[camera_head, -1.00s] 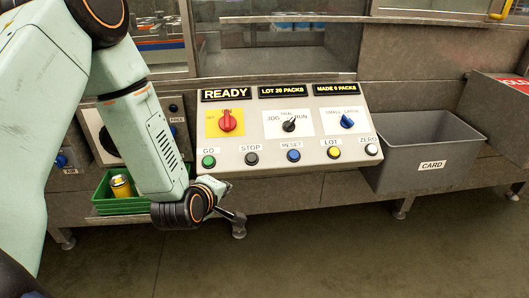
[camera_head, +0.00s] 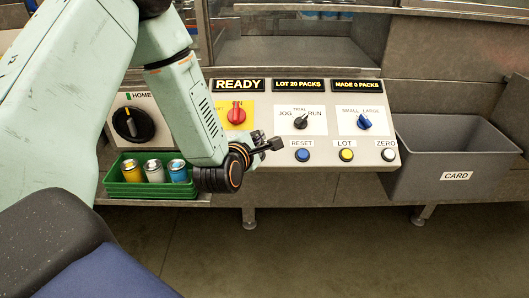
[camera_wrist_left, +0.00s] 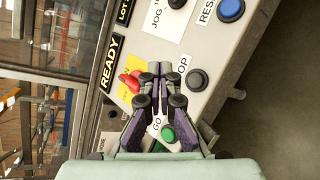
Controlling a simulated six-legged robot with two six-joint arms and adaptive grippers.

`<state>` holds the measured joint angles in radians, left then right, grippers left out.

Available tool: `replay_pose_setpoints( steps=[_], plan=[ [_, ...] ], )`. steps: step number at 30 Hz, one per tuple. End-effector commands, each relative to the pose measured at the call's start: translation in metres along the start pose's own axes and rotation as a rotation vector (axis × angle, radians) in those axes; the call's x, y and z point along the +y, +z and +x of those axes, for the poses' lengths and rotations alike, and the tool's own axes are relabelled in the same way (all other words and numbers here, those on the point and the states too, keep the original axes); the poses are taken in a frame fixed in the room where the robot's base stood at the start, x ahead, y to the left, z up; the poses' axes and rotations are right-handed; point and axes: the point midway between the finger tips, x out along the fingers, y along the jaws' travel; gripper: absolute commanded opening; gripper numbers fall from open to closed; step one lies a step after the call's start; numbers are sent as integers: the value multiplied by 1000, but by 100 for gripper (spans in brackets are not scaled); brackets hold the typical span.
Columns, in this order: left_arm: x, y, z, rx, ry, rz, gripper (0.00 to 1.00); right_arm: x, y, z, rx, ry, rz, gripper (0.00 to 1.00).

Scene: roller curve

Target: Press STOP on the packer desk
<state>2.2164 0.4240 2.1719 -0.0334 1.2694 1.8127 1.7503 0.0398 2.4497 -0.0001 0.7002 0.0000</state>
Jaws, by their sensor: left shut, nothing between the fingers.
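The packer desk (camera_head: 330,160) is a sloped light panel with knobs and a row of buttons. My left gripper (camera_head: 278,144) is shut and empty in front of its left half, hiding GO and STOP in the head view. In the left wrist view, the black STOP button (camera_wrist_left: 197,79) lies right of the shut fingertips (camera_wrist_left: 160,68), with its label partly covered. I cannot tell how far the fingertips are from the panel. My right gripper is not in view.
The blue RESET (camera_head: 302,155), yellow LOT (camera_head: 346,155) and white ZERO (camera_head: 388,154) buttons sit right of the gripper. A red knob (camera_head: 236,113) is above it. A green tray (camera_head: 150,188) with cans is at left, a grey CARD bin (camera_head: 455,160) at right.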

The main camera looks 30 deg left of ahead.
Motion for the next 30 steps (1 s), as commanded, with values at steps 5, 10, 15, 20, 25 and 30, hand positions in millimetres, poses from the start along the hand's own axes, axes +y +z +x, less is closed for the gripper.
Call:
replay_pose_setpoints(
  steps=[5, 10, 15, 20, 25, 30],
  plan=[
    [2, -2, -1, 1, 5, -66, 0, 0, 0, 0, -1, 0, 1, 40],
    [1, -2, -1, 0, 4, -71, 0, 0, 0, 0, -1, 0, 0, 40],
    [0, -1, 1, -1, 3, -68, 0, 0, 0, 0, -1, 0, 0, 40],
    [-6, -4, 8, -1, 3, -68, 0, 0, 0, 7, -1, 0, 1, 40],
    [-18, -14, 24, 0, 3, -68, 0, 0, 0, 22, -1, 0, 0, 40],
    [-30, -24, 39, -1, 3, -67, 0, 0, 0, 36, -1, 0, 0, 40]
  ],
)
